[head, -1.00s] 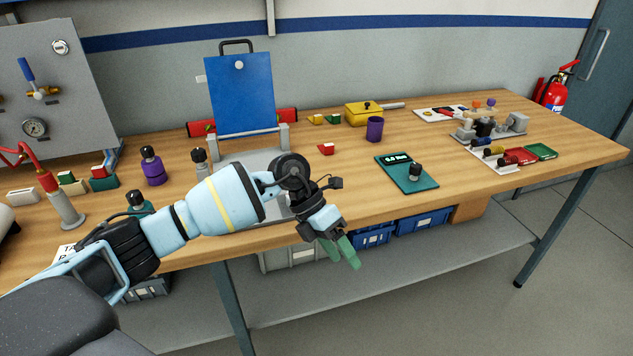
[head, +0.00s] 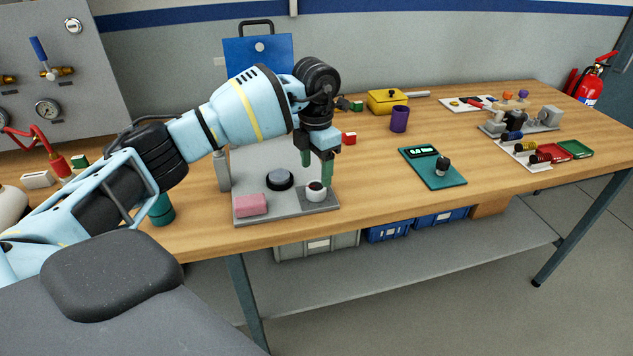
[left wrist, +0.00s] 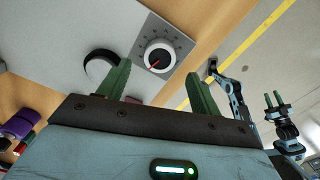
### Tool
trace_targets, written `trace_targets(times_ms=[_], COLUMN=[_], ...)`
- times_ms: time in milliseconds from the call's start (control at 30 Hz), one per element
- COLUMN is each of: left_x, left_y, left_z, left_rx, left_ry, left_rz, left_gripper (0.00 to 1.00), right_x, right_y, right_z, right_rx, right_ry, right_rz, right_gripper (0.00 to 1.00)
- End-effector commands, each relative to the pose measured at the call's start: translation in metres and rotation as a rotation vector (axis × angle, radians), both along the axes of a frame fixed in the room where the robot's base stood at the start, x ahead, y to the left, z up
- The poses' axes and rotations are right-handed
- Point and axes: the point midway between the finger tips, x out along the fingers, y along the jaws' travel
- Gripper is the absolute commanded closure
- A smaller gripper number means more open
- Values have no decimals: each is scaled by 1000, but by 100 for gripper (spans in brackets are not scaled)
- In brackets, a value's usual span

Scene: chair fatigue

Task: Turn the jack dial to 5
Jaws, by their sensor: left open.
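The jack dial (head: 316,192) is a white round knob with a dark centre on a small grey plate at the front right of the jack's grey base (head: 262,219). In the left wrist view the dial (left wrist: 159,57) shows a red pointer toward the lower left. Marks ring it, too small to read. My left gripper (head: 317,172) points down over the dial, its green fingers open and either side of it in the picture. I cannot tell whether they touch it. My right gripper (left wrist: 274,100) shows small at the right of the wrist view, its fingers apart.
A blue panel (head: 250,52) stands behind.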

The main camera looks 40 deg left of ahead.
Motion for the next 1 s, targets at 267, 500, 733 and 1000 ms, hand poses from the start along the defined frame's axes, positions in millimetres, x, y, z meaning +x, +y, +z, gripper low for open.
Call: trace_targets(times_ms=[267, 500, 733, 1000], left_x=[0, 0, 0, 0], left_y=[0, 0, 0, 0], left_z=[-39, -50, -50, -50], left_rx=[0, 0, 0, 0], left_ry=[2, 0, 0, -1], left_rz=[0, -1, -1, -1], left_gripper=[35, 35, 38, 73], right_x=[-1, -1, -1, -1], right_y=[-1, -1, -1, 0], right_z=[-1, -1, -1, 0], right_rx=[-2, -2, -2, 0], right_ry=[2, 2, 2, 2], right_rz=[0, 0, 0, 0], right_gripper=[64, 64, 64, 64])
